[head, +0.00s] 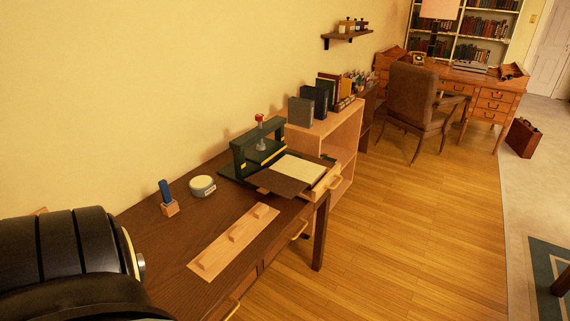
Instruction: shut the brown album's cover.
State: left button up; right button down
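The brown album lies open on the dark wood desk (150,238), near its far right end. Its brown cover (278,183) is spread flat toward the near side. Its cream page (300,169) faces up beside the cover. The album lies just in front of a dark green press frame (240,160) with a red knob, and the frame hides no clear part of the page. Neither of my grippers is in the head view. A large black part at the lower left looks like my own arm.
A pale wooden strip (213,248) with several raised blocks lies along the desk's front. A round tin (202,187) and a blue-handled stamp (165,191) stand behind it. A light wood piece with a brass handle (335,182) is right of the album. Open floor lies right.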

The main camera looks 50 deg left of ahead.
aim_at(268, 180)
jog(key=i, duration=1)
jog(key=u, duration=2.95)
jog(key=i, duration=0.5)
jog(key=z, duration=0.1)
